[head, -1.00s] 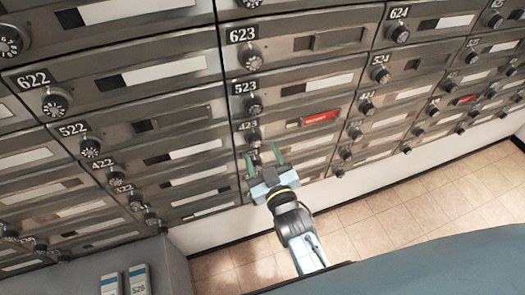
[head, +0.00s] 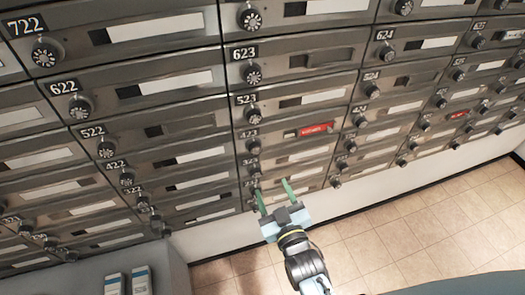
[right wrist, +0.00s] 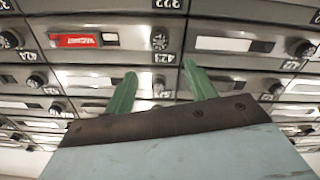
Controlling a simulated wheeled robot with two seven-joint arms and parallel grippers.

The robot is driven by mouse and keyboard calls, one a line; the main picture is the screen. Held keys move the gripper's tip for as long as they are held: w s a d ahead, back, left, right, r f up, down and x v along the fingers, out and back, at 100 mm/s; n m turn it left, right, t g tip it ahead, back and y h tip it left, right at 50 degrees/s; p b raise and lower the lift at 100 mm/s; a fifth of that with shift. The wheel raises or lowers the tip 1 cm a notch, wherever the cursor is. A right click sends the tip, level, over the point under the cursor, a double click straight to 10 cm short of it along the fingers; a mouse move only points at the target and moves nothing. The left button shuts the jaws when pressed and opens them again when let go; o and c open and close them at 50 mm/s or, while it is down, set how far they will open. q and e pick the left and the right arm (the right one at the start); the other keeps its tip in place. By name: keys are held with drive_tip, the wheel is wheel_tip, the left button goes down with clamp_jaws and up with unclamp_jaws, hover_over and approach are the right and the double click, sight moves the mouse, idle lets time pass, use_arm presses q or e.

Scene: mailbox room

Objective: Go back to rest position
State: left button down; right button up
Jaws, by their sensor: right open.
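My right gripper (head: 274,197) is in the lower middle of the head view, in front of the lower mailbox rows. Its two green fingers are spread apart with nothing between them. In the right wrist view the open fingers (right wrist: 162,88) point at the mailbox fronts, near the knob by label 423 (right wrist: 160,41). I cannot tell the exact gap between the fingertips and the doors. My left gripper is not in view.
A wall of grey metal mailboxes (head: 183,79) with round dials fills the upper view. A red label (head: 317,129) marks one box; it also shows in the right wrist view (right wrist: 84,40). Tiled floor (head: 400,236) lies open at lower right. A grey surface with two white-and-blue items (head: 141,280) is at lower left.

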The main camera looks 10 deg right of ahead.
drive_tip(key=shift+f, duration=0.1)
drive_tip(key=s+f+g+b, duration=0.1)
drive_tip(key=s+f+g, duration=0.25)
drive_tip(key=f, duration=0.55)
drive_tip(key=s+f+g+y+b, duration=0.15)
drive_tip(key=s+f, duration=0.25)
drive_tip(key=f, duration=0.5)
drive_tip(key=s+f+g+h+b, duration=0.1)
drive_tip(key=s+f+g, duration=0.25)
drive_tip(key=f, duration=0.55)
drive_tip(key=s+d+f+g, duration=0.2)
drive_tip(key=s+d+f, duration=0.2)
drive_tip(key=s, duration=0.5)
drive_tip(key=s+d+f+m+g+h+b, duration=0.1)
drive_tip(key=s+d+f+g, duration=0.2)
drive_tip(key=s+f, duration=0.5)
drive_tip(key=s+d+f+g+b, duration=0.1)
drive_tip(key=s+d+f+g, duration=0.2)
drive_tip(key=s, duration=0.6)
wheel_tip(320, 180, down, 3)
drive_tip(key=shift+s+d+r+h, duration=0.1)
drive_tip(key=shift+s+d+h, duration=0.25)
drive_tip(key=shift+d, duration=0.9)
